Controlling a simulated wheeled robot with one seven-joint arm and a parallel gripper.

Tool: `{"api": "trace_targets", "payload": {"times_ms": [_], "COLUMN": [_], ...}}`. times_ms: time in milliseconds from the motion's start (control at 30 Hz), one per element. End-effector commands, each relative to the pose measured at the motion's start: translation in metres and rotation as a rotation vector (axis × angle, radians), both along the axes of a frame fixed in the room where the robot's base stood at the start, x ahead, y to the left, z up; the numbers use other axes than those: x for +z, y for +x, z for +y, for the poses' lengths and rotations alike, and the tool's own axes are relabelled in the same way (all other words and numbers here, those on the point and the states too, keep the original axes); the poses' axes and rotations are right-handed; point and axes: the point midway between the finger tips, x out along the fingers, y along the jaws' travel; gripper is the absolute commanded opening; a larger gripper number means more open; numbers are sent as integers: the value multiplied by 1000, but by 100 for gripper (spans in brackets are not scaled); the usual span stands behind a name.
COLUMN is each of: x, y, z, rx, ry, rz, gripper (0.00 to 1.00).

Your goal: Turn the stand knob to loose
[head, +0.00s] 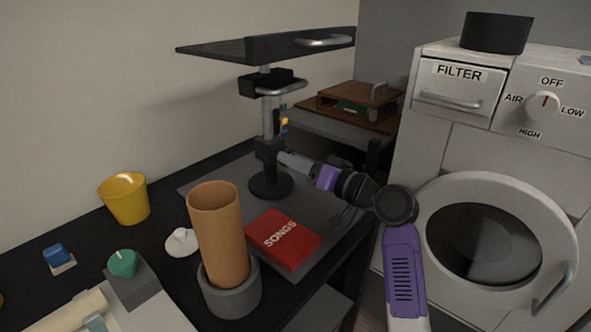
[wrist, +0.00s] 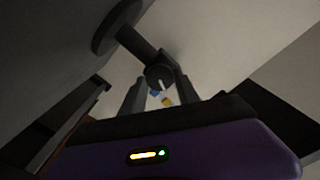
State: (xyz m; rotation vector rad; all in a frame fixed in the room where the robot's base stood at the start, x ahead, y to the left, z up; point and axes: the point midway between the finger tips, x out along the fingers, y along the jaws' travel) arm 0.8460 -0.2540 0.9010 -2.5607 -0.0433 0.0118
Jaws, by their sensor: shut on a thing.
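The stand (head: 268,122) is a grey pole on a round black base, with a dark flat shelf on top. A black collar sits low on the pole. My gripper (head: 281,156) reaches in from the right at collar height. In the wrist view the stand knob (wrist: 159,77) is a dark round knob with a white pointer line. It sits between the two fingertips of my gripper (wrist: 160,82), which are shut on it. In the head view my fingers and the collar hide the knob. I cannot read any loose or tight marking.
A white machine with a round door (head: 497,232) stands at right, close to my arm.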

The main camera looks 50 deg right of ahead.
Motion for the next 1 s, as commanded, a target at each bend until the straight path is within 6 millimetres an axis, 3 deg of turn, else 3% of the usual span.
{"api": "trace_targets", "payload": {"times_ms": [400,900,933,1000], "x": [-3,-2,-2,-2], "y": [0,0,0,0], "z": [1,1,1,1], "rx": [2,2,2,2], "ry": [-165,-181,-181,-181], "rz": [-1,-1,-1,-1], "gripper": [0,0,41,55]}}
